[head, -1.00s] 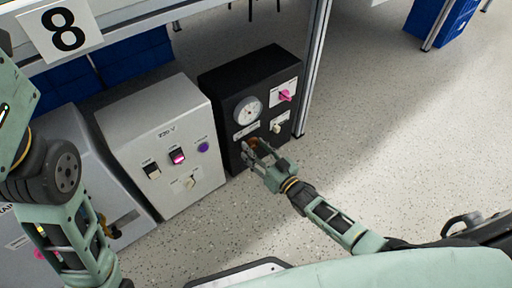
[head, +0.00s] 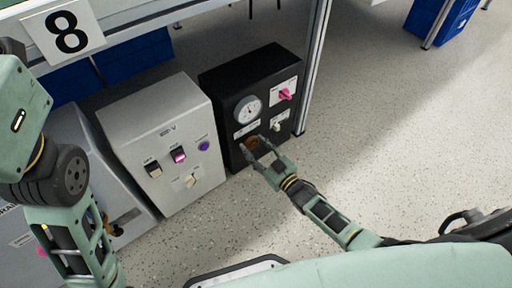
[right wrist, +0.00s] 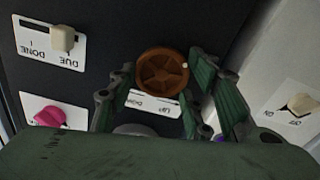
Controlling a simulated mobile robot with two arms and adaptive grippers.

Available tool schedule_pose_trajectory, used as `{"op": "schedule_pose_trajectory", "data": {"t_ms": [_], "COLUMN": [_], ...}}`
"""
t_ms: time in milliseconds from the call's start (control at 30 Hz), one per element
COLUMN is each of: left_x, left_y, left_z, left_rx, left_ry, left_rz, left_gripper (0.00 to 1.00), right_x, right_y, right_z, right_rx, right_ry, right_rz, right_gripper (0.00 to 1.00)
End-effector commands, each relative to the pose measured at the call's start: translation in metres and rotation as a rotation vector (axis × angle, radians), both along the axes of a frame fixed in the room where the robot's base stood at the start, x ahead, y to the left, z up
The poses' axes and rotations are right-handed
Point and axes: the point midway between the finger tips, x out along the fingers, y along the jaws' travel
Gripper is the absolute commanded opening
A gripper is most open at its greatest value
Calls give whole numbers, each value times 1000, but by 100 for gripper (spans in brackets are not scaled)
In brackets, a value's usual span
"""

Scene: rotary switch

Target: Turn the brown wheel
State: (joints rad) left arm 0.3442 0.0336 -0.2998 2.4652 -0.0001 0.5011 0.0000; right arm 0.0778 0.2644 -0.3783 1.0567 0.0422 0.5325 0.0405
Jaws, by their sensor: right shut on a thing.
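The brown wheel (head: 252,143) is a round spoked knob on the front of a black box (head: 222,88), below the white dial gauge. In the right wrist view the wheel (right wrist: 162,72) shows face-on, with a pale dot near its rim. My right gripper (head: 257,150) is at the wheel, with its fingers (right wrist: 160,90) on either side of it, shut on it. The fingers partly cover the wheel in the head view. My left arm is at the left edge, and its gripper is out of view.
The black box also has a pink knob (head: 285,94) and a cream switch (head: 276,126). A pale grey box (head: 150,120) with several switches stands left of it. A metal post (head: 314,60) rises close on the right. The speckled floor in front is clear.

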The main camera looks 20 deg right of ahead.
Motion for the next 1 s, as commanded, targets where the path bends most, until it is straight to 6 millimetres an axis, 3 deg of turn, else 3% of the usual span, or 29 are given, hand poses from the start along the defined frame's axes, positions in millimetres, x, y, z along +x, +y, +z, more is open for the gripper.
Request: {"op": "schedule_pose_trajectory", "data": {"t_ms": [33, 67, 267, 667, 1000], "left_x": [-1, -1, -2, -2, -2], "left_y": [0, 0, 1, 1, 0], "left_z": [0, 0, 0, 2, 1], "left_rx": [-1, -1, -2, -4, -1], "left_ry": [-1, -2, -4, -8, -6], "left_rz": [0, 0, -1, -1, -1], "left_gripper": [0, 0, 0, 0, 0], "right_x": [2, 2, 2, -6, -69], "right_y": [-4, -4, -2, -4, -27], "right_z": [2, 2, 2, 0, -1], "right_rx": [1, 1, 1, 1, -1], "right_ry": [-3, -3, -3, 1, 1], "right_rz": [-5, -5, -4, -1, -2], "right_gripper": [20, 46, 63, 63, 63]}}
